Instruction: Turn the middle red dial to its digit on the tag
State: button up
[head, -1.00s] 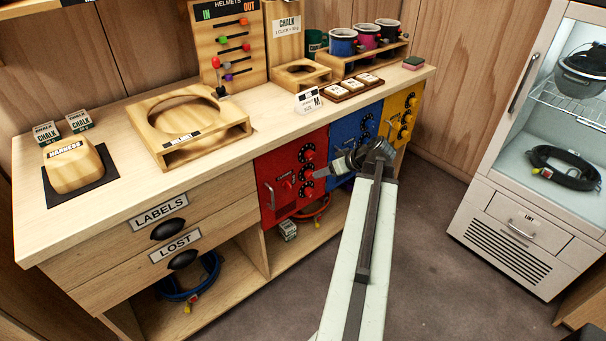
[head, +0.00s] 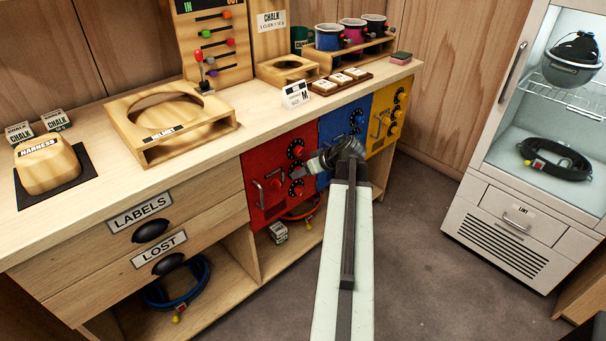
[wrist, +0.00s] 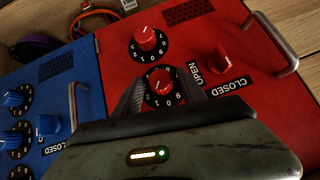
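The red door (head: 262,166) has three red dials in a column, a lever and a handle. The middle red dial (wrist: 160,85) lies between the two fingers of my gripper (wrist: 162,98) in the wrist view. The fingers stand on either side of its knob with gaps showing, so my gripper looks open around it. In the head view my gripper (head: 297,173) reaches the dial column from the right and partly covers it. Another red dial (wrist: 146,38) stands clear above in the wrist view; the third is hidden there. A white card (head: 295,95) on the counter shows an M; I read no digit on it.
A blue door (head: 340,128) and a yellow door (head: 388,112) with their own dials adjoin on the right. The red door's handle (wrist: 271,42) juts out. The counter above holds a wooden stand (head: 168,122) and cups.

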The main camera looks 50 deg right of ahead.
grip_shut()
jog(key=m+y+b, duration=0.2)
jog(key=y+b, duration=0.1)
jog(key=m+t+y+b, duration=0.1)
jog(key=y+b, duration=0.1)
jog(key=shift+d+f, duration=0.25)
jog(key=shift+d, duration=0.15)
dwell(0.5)
jog(key=shift+o, duration=1.5)
grip_release()
jog(key=shift+r, duration=0.1)
